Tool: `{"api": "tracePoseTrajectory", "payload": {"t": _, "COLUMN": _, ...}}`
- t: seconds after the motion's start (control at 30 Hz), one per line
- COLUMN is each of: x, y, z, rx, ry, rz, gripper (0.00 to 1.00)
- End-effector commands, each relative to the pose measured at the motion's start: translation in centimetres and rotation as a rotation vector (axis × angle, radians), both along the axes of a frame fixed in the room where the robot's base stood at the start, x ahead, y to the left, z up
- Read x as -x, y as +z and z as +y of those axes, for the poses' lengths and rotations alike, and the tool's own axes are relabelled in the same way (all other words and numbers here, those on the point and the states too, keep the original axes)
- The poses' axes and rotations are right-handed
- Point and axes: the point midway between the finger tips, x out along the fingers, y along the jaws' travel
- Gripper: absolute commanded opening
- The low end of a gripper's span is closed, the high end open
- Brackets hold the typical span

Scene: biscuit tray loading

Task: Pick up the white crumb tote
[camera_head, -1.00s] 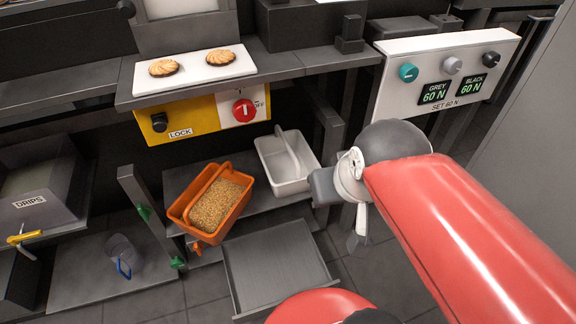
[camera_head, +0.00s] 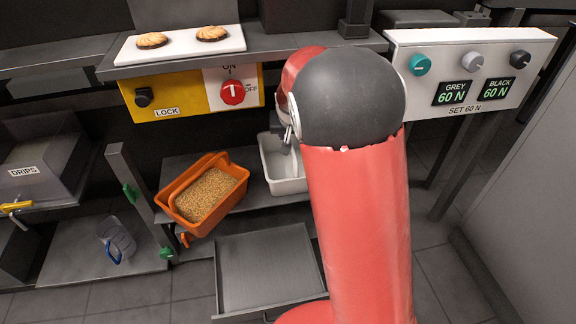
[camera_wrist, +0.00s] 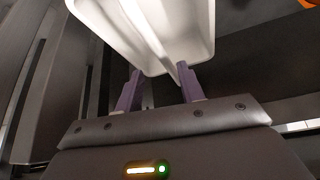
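The white crumb tote (camera_head: 287,186) sits on the grey shelf, right of the orange tote, its right part hidden by my arm. In the wrist view the white tote (camera_wrist: 200,28) fills the top middle, with its white handle bar running diagonally down toward my fingers. My gripper (camera_wrist: 160,80) has its two purple fingers apart, with a gap between them, just short of the tote; the handle's end shows near the right finger. I cannot tell whether they touch. In the head view my arm mostly hides the gripper.
An orange tote (camera_head: 165,199) of crumbs stands close left of the white one. A shelf edge with a yellow lock panel (camera_head: 188,96) hangs above. A grey tray (camera_head: 265,265) lies below in front. A force panel (camera_head: 470,50) is at the upper right.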

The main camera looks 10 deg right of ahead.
Motion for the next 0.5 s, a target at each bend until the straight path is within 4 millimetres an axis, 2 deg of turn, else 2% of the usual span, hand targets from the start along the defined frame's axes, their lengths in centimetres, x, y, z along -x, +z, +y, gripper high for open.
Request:
{"api": "tracePoseTrajectory", "payload": {"t": 0.27, "x": -1.6, "y": -2.7, "z": -0.1, "rx": 0.002, "ry": 0.0, "rz": 0.001, "gripper": 0.39}}
{"api": "tracePoseTrajectory", "payload": {"t": 0.5, "x": -3.8, "y": -5.4, "z": 0.1, "rx": 0.003, "ry": -0.001, "rz": 0.002, "gripper": 0.39}}
